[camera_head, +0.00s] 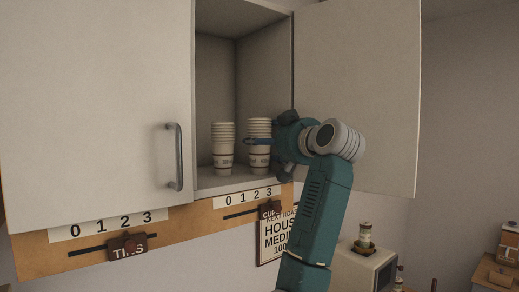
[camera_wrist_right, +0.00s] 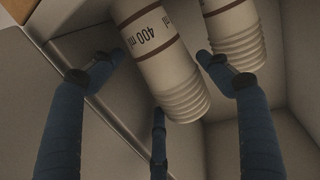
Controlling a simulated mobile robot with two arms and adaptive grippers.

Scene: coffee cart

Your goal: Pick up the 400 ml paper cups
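Two stacks of white paper cups stand upright side by side in the open cabinet, a left stack (camera_head: 222,150) and a right stack (camera_head: 259,158). My right gripper (camera_head: 262,141) reaches in from the right at the right stack, with one blue finger across its front. In the right wrist view, a stack marked "400 ml" (camera_wrist_right: 163,62) lies between the spread fingers of my right gripper (camera_wrist_right: 158,58). The fingers look open, with small gaps to the cups. The other stack (camera_wrist_right: 236,40) is beyond the right finger; its marking is cut off. My left gripper is out of view.
The cabinet's left door (camera_head: 95,110) is closed and its right door (camera_head: 365,90) stands open beside my right arm. The shelf (camera_head: 238,182) holds the cups. Below are a wooden label strip (camera_head: 190,222), a hanging sign (camera_head: 272,240) and a pale machine (camera_head: 362,270) at lower right.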

